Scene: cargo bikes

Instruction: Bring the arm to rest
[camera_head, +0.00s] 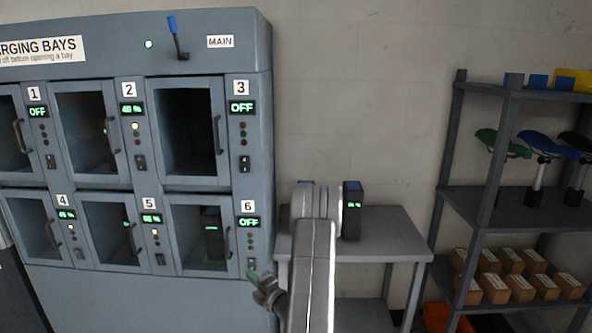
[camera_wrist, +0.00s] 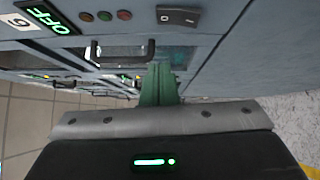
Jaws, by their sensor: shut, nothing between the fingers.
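My gripper (camera_head: 258,280) is in front of the bay cabinet (camera_head: 262,120), low and just right of bay 6, near that bay's switch. In the wrist view my gripper's green fingers (camera_wrist: 160,86) are together, with nothing between them. They point toward the cabinet front, below the bay 6 rocker switch (camera_wrist: 178,16). Whether they touch the cabinet I cannot tell. My arm stretches forward from the bottom of the head view, bent at the elbow in front of the grey table (camera_head: 385,240).
Bay 6 reads OFF; a dark battery (camera_head: 212,236) stands inside behind its door. Another battery (camera_head: 352,212) stands on the table beside my arm. The blue-handled MAIN lever (camera_head: 175,36) points up. A shelf rack (camera_head: 480,200) with saddles and boxes stands right.

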